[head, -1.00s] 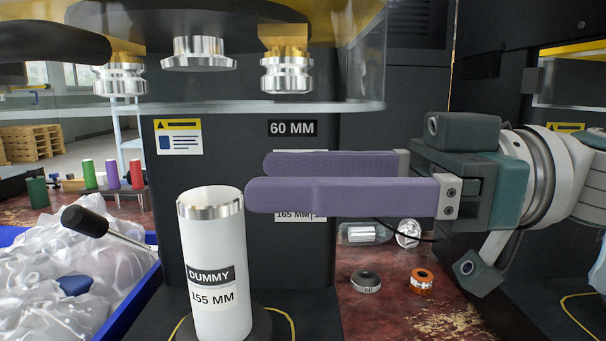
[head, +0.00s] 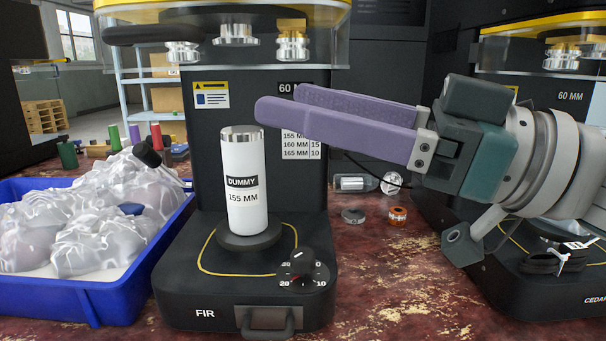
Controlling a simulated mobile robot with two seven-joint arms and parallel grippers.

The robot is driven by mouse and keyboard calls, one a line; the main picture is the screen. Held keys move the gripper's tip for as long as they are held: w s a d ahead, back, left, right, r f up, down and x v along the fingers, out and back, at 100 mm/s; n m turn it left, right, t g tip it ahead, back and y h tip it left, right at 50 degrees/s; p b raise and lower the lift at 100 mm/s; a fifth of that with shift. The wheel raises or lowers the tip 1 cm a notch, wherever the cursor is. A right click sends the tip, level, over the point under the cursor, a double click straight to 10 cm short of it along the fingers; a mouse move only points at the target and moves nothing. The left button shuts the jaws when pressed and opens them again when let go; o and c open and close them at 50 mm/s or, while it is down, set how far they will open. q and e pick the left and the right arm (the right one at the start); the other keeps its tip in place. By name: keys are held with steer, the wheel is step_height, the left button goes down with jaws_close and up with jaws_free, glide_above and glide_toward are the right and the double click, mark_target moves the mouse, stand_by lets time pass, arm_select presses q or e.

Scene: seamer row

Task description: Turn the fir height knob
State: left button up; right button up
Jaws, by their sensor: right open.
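The fir height knob (head: 308,268) is a small black dial with white numbers and a red mark. It sits on the front right of the black base marked FIR (head: 205,314). A white dummy can marked 155 MM (head: 245,185) stands upright on the round plate behind the knob. My right gripper (head: 275,100) comes in from the right with two purple fingers, open and empty. It is above and behind the knob, in front of the machine's column, and touches neither knob nor can as far as I can tell. My left gripper is not in view.
A blue tray (head: 95,295) of wrapped bags stands at left. A black-ended lever (head: 148,152) sticks out over it. A grey ring (head: 353,216) and an orange ring (head: 397,215) lie on the red bench at right. The seamer head (head: 238,30) hangs above. The cedar machine (head: 560,290) stands at right.

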steer(key=w+d+f+m+t+h, duration=0.2)
steer(key=d+f+m+t+h, duration=0.8)
steer(key=d+h, duration=0.6)
steer(key=s+d+f+g+h, duration=0.2)
steer(key=s+d+f+g, duration=0.25)
steer(key=s, duration=0.35)
steer(key=s+d+f+g+h, duration=0.25)
steer(key=s+f+g, duration=0.2)
steer(key=s, duration=0.25)
steer(key=s+d+f+g+h, duration=0.1)
steer(key=s+d+f+g, duration=0.35)
steer(key=s, duration=0.35)
steer(key=a+f+m+y, duration=0.1)
steer(key=a+m+y, duration=0.2)
steer(key=a, duration=0.7)
step_height(320, 180, up, 62)
steer(key=p, duration=6.2)
steer(key=shift+s, duration=0.3)
steer(key=shift+a+f+t, duration=0.1)
steer(key=shift+t, duration=0.15)
